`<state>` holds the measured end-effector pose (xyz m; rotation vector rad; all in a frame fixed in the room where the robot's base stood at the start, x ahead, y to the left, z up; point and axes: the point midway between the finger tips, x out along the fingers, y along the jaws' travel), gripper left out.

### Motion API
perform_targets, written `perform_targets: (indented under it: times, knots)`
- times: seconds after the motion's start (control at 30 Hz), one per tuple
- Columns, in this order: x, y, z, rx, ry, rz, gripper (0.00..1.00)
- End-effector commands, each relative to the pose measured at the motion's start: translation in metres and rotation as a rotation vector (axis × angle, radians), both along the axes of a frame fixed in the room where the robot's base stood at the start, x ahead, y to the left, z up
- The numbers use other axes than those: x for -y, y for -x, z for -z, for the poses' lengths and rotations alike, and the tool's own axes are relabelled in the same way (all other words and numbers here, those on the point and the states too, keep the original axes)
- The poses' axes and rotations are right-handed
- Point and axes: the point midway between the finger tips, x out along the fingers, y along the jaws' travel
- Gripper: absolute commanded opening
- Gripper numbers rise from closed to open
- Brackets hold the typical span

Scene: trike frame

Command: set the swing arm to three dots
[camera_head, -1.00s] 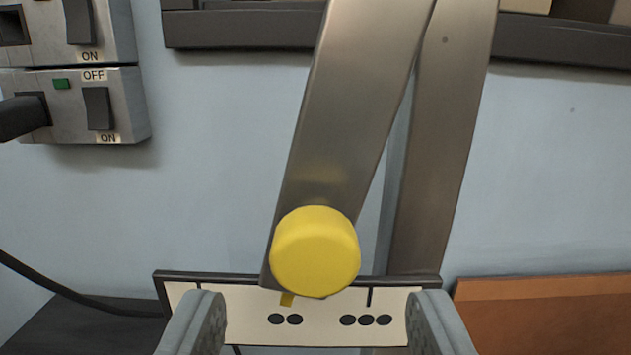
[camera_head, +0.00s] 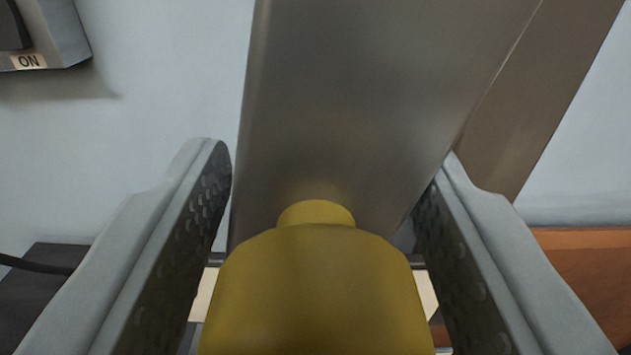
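The swing arm (camera_head: 350,120) is a wide grey metal bar that comes down from the top of the view, leaning with its lower end to the left. A yellow knob (camera_head: 317,290) sticks out from its lower end towards me. My gripper (camera_head: 325,165) is open, with one finger on each side of the knob and a gap between each finger and the knob. The pale dot plate (camera_head: 204,295) shows only in small pieces behind the knob and fingers. Its dots and the pointer are hidden.
A fixed metal post (camera_head: 545,95) stands behind the swing arm on the right. A grey switch box (camera_head: 50,35) marked ON is at the upper left. A brown-orange surface (camera_head: 580,265) is at the lower right, and a black cable (camera_head: 35,265) at the lower left.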

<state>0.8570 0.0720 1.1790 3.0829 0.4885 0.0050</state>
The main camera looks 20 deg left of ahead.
Motion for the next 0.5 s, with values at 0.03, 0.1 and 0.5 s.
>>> perform_targets:
  times: [0.03, 0.1, 0.5]
  knots:
    - [0.0, 0.0, 0.0, 0.0, 0.0, 0.0, 0.38]
    - [0.0, 0.0, 0.0, 0.0, 0.0, 0.0, 0.24]
    - [0.018, -0.006, 0.004, 0.014, 0.047, 0.003, 0.01]
